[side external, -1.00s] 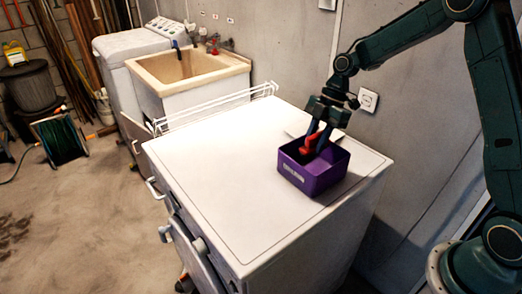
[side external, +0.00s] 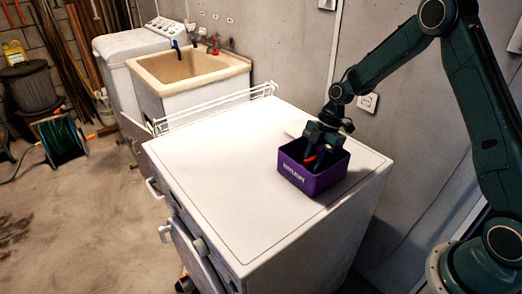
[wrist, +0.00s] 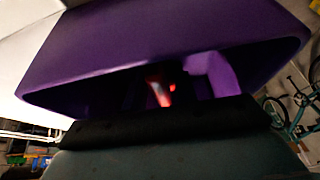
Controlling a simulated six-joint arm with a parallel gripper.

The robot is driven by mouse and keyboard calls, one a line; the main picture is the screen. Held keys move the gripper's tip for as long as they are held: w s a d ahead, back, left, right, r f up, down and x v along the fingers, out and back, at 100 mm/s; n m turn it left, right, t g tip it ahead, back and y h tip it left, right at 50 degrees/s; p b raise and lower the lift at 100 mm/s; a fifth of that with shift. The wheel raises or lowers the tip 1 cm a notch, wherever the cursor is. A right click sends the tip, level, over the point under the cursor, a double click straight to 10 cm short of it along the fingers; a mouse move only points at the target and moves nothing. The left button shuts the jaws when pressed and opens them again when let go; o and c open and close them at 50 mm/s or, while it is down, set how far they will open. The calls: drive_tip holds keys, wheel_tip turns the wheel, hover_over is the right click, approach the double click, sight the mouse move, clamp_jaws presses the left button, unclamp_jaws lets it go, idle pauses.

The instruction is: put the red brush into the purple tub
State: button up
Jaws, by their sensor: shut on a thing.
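The purple tub (side external: 315,182) stands on the white machine top, near its right side in the side view. My gripper (side external: 312,158) points down with its fingers inside the tub, below the rim. It is shut on the red brush (side external: 309,161), of which only a small red part shows between the fingers. In the wrist view the tub (wrist: 150,40) fills the upper part, and a bit of the red brush (wrist: 160,92) shows in its dark inside. The tub walls and my gripper hide the rest of the brush. I cannot tell if it touches the tub floor.
The white machine top (side external: 225,165) is clear to the left of the tub. A white wire rack (side external: 215,105) runs along its far edge. The grey wall with a socket (side external: 367,102) rises behind. A utility sink (side external: 190,70) stands farther back.

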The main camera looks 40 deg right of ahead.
drive_tip(key=shift+f, duration=0.2)
drive_tip(key=o, duration=0.9)
drive_tip(key=shift+o, duration=0.2)
drive_tip(key=shift+r, duration=0.15)
drive_tip(key=v, duration=1.2)
drive_tip(key=shift+r, duration=0.15)
